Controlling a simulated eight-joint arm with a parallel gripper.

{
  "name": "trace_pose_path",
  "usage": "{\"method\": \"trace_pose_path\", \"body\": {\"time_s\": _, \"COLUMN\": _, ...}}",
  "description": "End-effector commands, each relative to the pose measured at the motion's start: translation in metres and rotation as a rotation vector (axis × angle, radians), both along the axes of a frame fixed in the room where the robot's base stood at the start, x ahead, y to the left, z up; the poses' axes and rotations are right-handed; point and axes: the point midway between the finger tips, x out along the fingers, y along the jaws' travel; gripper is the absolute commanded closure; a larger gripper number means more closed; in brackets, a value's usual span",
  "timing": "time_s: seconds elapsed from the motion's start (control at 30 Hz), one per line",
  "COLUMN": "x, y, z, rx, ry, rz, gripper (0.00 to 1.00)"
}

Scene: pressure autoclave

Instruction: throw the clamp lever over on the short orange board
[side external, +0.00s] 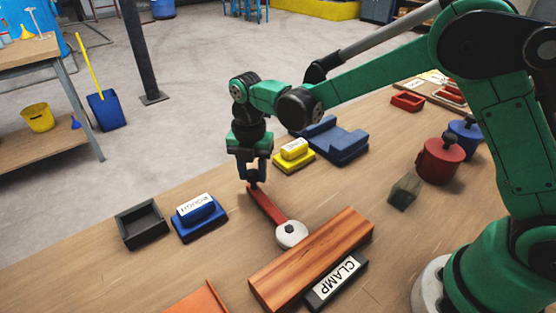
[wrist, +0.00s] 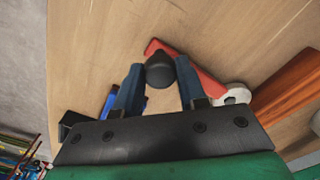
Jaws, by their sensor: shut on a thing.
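The clamp lever (side external: 267,206) is a red bar with a white round hub (side external: 291,234) at one end and a black knob (wrist: 160,71) at the other. The hub sits against the long edge of an orange-brown wooden board (side external: 318,253), beside a black block labelled CLAMP (side external: 337,283). The lever points away from the board, toward the far left. My gripper (side external: 253,180) points down at the lever's free end. In the wrist view its blue fingers stand on both sides of the knob, shut on it.
A blue labelled block (side external: 200,215) and a dark open box (side external: 142,225) stand left. A yellow labelled block (side external: 294,155) and a blue stepped block (side external: 330,140) stand behind my gripper. A red pot (side external: 438,160) and a small green-grey block (side external: 405,190) are right. Another orange piece (side external: 200,302) lies at the front edge.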

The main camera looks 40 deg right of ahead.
Motion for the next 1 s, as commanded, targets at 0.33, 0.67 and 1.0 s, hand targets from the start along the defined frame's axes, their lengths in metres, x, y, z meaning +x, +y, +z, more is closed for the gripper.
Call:
{"method": "trace_pose_path", "body": {"time_s": 0.33, "x": 0.0, "y": 0.016, "z": 0.0, "rx": 0.002, "ry": -0.001, "rz": 0.122, "gripper": 1.0}}
{"method": "trace_pose_path", "body": {"time_s": 0.67, "x": 0.0, "y": 0.018, "z": 0.0, "rx": 0.003, "ry": -0.001, "rz": 0.14, "gripper": 1.0}}
{"method": "trace_pose_path", "body": {"time_s": 1.0, "x": 0.0, "y": 0.018, "z": 0.0, "rx": 0.004, "ry": 0.0, "rz": 0.137, "gripper": 0.32}}
